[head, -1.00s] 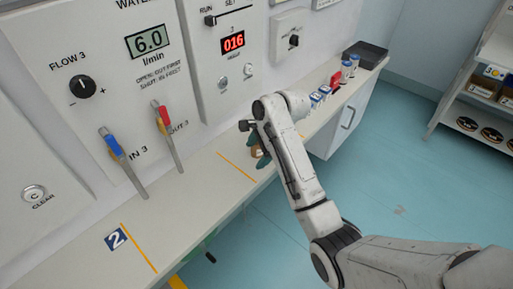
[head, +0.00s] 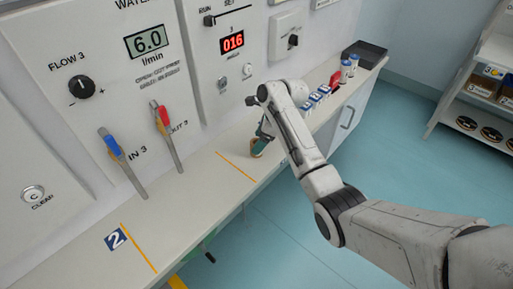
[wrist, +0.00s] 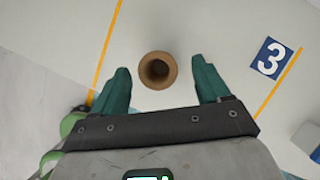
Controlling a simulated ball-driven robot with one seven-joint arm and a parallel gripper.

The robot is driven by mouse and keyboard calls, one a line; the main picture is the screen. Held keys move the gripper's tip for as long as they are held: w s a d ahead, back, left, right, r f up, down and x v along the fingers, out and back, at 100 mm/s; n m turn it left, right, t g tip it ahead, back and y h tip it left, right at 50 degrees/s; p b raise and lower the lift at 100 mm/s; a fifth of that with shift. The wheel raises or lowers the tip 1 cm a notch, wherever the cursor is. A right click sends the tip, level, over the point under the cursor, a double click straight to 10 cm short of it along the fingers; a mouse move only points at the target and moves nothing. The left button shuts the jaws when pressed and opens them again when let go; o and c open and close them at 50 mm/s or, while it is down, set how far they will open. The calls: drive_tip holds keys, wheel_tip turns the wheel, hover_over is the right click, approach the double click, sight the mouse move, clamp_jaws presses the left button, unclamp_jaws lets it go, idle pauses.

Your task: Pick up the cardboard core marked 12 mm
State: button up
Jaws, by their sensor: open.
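The cardboard core (wrist: 149,79) is a small brown tube with a dark hollow middle. In the wrist view I look down into its open end, and it stands between my spread fingertips with a gap on each side. Its 12 mm marking cannot be read. My gripper (wrist: 160,66) is open, with two dark green fingers.
The pale bench (head: 195,193) carries orange lines and a blue label 2 (head: 116,239). A blue label 3 (wrist: 271,57) lies right of the core. Blue-and-white items (head: 318,97) and a dark tray (head: 365,54) stand farther along. Red and blue valve levers (head: 164,122) stick out at left.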

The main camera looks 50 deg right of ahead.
drive_tip(key=x, duration=0.4)
drive_tip(key=shift+a, duration=0.15)
drive_tip(key=c, duration=1)
drive_tip(key=shift+c, duration=0.2)
